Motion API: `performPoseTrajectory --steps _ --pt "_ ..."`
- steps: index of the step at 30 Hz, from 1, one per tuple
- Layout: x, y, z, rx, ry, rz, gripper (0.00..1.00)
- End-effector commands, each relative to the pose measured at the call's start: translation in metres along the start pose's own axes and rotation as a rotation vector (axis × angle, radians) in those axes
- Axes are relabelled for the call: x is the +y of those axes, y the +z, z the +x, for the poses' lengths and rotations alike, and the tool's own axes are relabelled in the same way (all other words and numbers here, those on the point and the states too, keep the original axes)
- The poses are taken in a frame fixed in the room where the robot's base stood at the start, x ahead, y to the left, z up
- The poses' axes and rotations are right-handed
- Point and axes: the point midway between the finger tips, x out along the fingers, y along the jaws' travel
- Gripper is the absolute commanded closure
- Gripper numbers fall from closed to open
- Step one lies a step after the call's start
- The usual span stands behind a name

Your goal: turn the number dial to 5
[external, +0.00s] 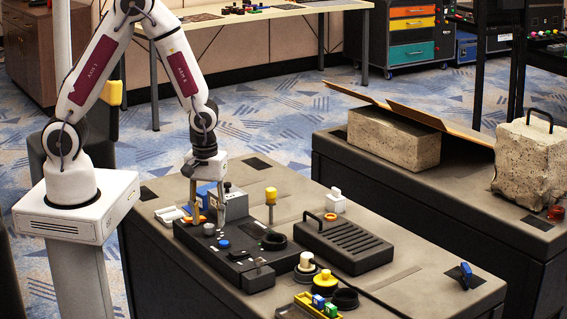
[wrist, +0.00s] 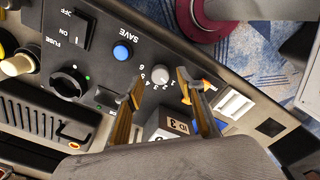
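The number dial is a small pale grey knob (wrist: 160,74) with printed numbers beside it, on a dark control panel (wrist: 100,100). In the external view the dial (external: 209,229) sits near the panel's left part. My gripper (wrist: 158,80) is open, its two fingertips apart on either side of the dial in the wrist view. In the external view my gripper (external: 208,222) points down at the dial. I cannot tell whether the fingertips touch it. The dial's pointer is too small to read.
A blue SAVE button (wrist: 122,52) sits beside the dial. A grey box (external: 231,204) stands close behind the fingers. A black ribbed case (external: 343,243) lies to the right.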

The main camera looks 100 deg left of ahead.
Motion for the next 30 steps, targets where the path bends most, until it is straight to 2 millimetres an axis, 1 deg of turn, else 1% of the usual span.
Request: performPoseTrajectory --steps 3,9,19,20,21,24,30 --pt "-0.001 0.000 0.009 0.000 -0.002 0.000 0.62" --pt "0.000 0.000 0.015 0.000 0.000 0.000 0.62" --pt "0.000 0.000 0.016 0.000 0.000 0.000 0.62" --pt "0.000 0.000 0.016 0.000 0.000 0.000 0.67" --pt "0.000 0.000 0.016 0.000 0.000 0.000 0.77" --pt "0.000 0.000 0.016 0.000 0.000 0.000 1.00" --pt "0.000 0.000 0.016 0.000 0.000 0.002 1.00"
